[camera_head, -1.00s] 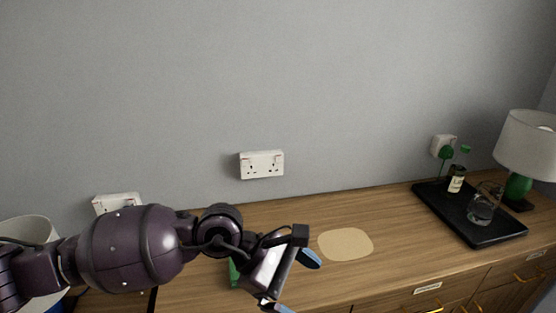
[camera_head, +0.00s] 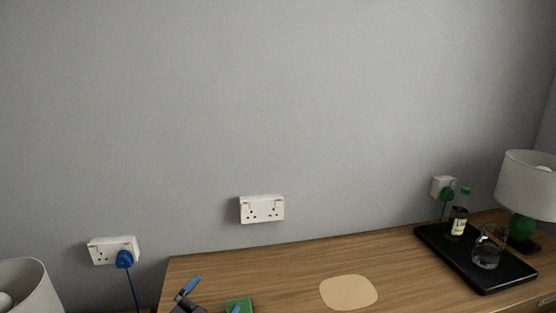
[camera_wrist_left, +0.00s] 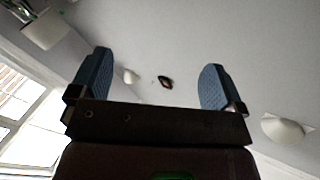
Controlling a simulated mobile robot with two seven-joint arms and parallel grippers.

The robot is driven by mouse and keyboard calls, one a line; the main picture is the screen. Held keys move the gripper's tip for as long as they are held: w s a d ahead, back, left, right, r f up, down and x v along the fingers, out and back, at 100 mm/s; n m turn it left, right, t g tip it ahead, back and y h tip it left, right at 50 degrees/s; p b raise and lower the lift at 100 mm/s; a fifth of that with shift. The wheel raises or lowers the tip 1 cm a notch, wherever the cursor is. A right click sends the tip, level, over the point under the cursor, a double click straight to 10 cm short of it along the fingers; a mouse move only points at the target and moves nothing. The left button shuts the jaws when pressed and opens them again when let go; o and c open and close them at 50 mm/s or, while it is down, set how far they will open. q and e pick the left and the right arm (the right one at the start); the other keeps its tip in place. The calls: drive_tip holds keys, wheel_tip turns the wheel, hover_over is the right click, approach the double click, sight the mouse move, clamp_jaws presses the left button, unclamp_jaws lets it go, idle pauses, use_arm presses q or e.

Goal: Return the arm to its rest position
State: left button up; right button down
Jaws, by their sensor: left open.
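My left gripper (camera_head: 212,297) shows at the bottom edge of the head view, in front of the wooden dresser's left part. Its two blue fingertips stand apart. In the left wrist view, the gripper (camera_wrist_left: 158,75) is open, with nothing between its blue pads. Most of my left arm is below the head view. My right gripper is in neither view.
The dresser top (camera_head: 290,265) has a beige round mat (camera_head: 348,292) and a green object (camera_head: 239,304) near the gripper. Lamps stand left (camera_head: 28,287) and right (camera_head: 527,185). Wall sockets (camera_head: 262,209) are behind.

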use_arm(q)
drive_tip(key=s+a+f+n+g+y, duration=0.3)
drive_tip(key=s+a+f, duration=0.4)
drive_tip(key=s+f, duration=0.4)
drive_tip(key=s+a+f+n+g+y, duration=0.2)
drive_tip(key=s+a+f+n+y, duration=0.2)
drive_tip(key=s+f, duration=0.8)
drive_tip(key=a+n, duration=0.2)
drive_tip(key=a, duration=0.1)
drive_tip(key=shift+s+g, duration=0.15)
drive_tip(key=shift+g, duration=0.25)
